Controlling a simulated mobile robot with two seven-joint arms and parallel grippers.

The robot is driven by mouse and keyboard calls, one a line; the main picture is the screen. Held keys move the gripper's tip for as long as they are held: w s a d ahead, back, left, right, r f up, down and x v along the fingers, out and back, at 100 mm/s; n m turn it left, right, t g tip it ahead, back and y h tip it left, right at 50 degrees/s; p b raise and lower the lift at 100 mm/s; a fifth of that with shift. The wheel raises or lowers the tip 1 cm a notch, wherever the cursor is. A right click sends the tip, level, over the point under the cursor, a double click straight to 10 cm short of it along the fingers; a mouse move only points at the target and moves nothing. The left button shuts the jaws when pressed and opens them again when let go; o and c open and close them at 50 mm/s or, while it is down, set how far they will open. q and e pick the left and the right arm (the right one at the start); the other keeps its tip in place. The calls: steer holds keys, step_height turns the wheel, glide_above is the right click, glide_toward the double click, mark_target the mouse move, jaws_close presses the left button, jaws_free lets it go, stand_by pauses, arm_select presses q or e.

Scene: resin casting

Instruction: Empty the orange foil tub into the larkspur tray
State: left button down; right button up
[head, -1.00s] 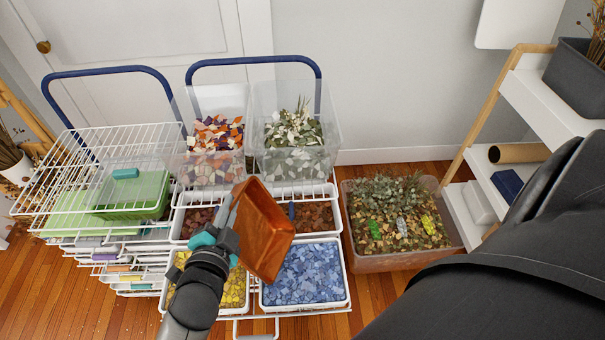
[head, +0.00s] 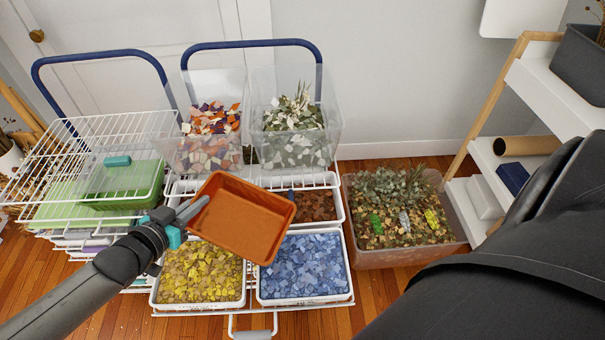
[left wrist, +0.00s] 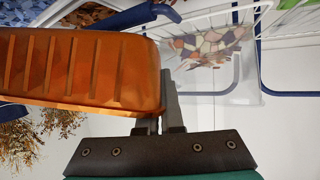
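The orange foil tub (head: 241,219) is held in the air above the meeting of the trays, its open side turned up toward the head camera. Its inside looks bare. My left gripper (head: 194,209) is shut on the tub's left wall; the left wrist view shows the fingers (left wrist: 171,108) at the tub's ribbed side (left wrist: 75,68). The larkspur tray (head: 349,289), taken to be the white-rimmed one full of blue chips (head: 305,268), is at the front right of the pulled-out rack. The tub's lower corner overlaps its far left edge in the picture. My right gripper is out of view.
A tray of yellow chips (head: 200,277) sits left of the blue one. Red-brown chips (head: 315,205) lie behind. Two clear bins (head: 207,150) (head: 297,148) stand at the back. A wire rack (head: 95,165) is left; a planted box (head: 395,262) and shelves (head: 520,145) are right.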

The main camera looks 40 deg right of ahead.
arm_select(q)
steer(key=shift+r+p, duration=0.15)
steer(key=shift+p, duration=0.3)
step_height(320, 180, up, 3)
steer(key=p, duration=0.2)
steer(key=shift+p, duration=0.35)
